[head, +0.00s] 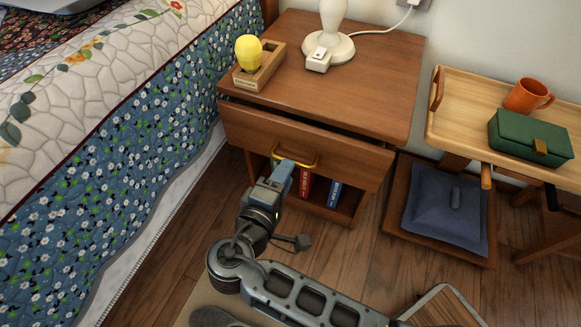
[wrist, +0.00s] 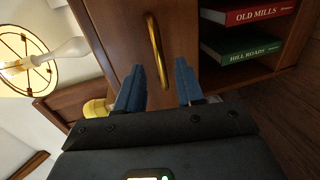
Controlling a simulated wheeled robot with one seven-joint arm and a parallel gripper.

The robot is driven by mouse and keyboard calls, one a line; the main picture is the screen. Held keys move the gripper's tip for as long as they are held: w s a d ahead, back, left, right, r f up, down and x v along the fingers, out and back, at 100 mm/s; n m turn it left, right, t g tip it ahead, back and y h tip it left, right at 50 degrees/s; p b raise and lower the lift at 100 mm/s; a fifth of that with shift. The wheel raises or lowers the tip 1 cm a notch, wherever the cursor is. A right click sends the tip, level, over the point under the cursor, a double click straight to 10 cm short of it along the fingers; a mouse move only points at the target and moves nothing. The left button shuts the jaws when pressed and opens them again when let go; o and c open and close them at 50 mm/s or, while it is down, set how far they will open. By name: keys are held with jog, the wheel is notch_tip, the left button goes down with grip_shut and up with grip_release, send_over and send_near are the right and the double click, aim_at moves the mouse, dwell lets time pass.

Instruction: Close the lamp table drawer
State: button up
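The lamp table (head: 385,60) stands beside the bed, and its wooden drawer (head: 345,155) is partly open, with a dark gap behind the drawer front. A brass handle (head: 312,165) is on the drawer front. My gripper (head: 284,168) is in front of the drawer at the handle. In the wrist view, my gripper (wrist: 159,66) has its two blue fingers apart. The brass handle (wrist: 154,40) shows in line with the space between them. I cannot tell whether the fingers touch the handle or the drawer front (wrist: 110,30).
Red and blue books (head: 320,188) stand in the open shelf below. A lamp (head: 332,40) and a yellow bulb-shaped object (head: 248,50) in a wooden holder are on top. The bed (head: 120,150) bounds the left. A tray stand (head: 455,90) and blue cushion (head: 447,210) are right.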

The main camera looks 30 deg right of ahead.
jog(key=shift+b+x, duration=0.45)
jog(key=shift+x, duration=1.45)
jog(key=shift+c, duration=0.5)
grip_shut()
